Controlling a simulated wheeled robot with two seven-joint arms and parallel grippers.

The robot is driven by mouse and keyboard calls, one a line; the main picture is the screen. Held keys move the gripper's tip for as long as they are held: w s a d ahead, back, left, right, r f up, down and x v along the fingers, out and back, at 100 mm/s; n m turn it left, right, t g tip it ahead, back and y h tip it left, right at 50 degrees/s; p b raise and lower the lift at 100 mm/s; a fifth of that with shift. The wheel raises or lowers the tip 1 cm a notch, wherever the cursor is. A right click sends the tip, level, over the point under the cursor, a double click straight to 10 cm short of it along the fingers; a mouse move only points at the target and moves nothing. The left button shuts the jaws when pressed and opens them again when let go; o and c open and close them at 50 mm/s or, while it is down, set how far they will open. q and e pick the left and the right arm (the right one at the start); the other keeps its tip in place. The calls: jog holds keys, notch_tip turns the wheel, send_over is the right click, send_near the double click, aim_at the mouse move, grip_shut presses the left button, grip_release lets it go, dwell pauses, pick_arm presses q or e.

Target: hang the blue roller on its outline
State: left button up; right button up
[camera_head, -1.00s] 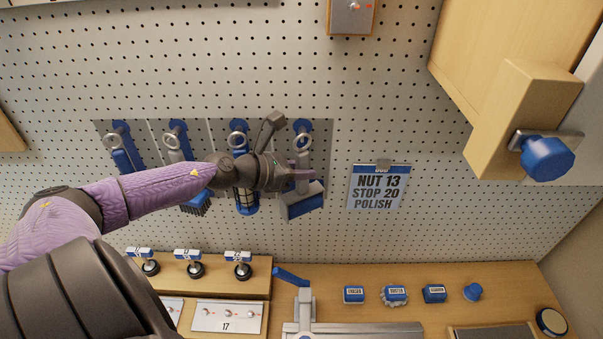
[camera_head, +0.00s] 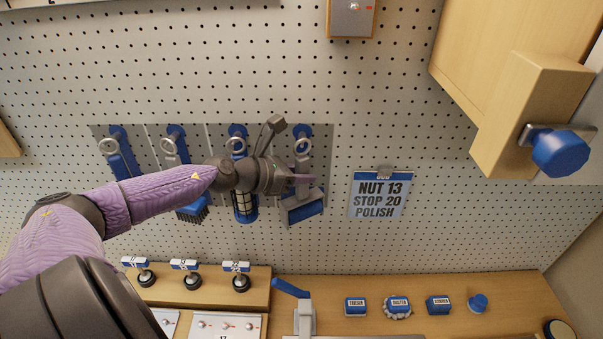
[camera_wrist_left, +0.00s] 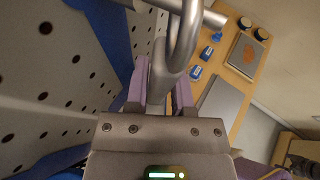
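The blue roller (camera_head: 304,209) is at the right end of the tool row on the pegboard, its blue and grey head low and its ring (camera_head: 302,147) at the top. My left gripper (camera_head: 303,179) is at its handle. In the left wrist view the fingers (camera_wrist_left: 160,92) are shut on the grey handle, with the metal ring (camera_wrist_left: 184,38) just beyond. A grey rod crosses by the ring; I cannot tell whether the ring is around it. A blue outline (camera_head: 303,130) shows on the board behind the roller, mostly covered.
Several other blue tools hang to the left, including a brush (camera_head: 193,213) and a caged lamp (camera_head: 245,207). A note card (camera_head: 380,196) hangs to the right. Below is a bench with a blue-handled lever (camera_head: 291,288). A wooden cabinet (camera_head: 520,110) juts out upper right.

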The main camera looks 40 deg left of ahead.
pick_arm(q)
jog(key=o, duration=0.4)
jog(key=shift+o, duration=0.2)
jog(key=shift+s+a, duration=0.2)
jog(key=shift+s, duration=0.25)
jog(key=p+v, duration=0.3)
jog(key=v, duration=0.6)
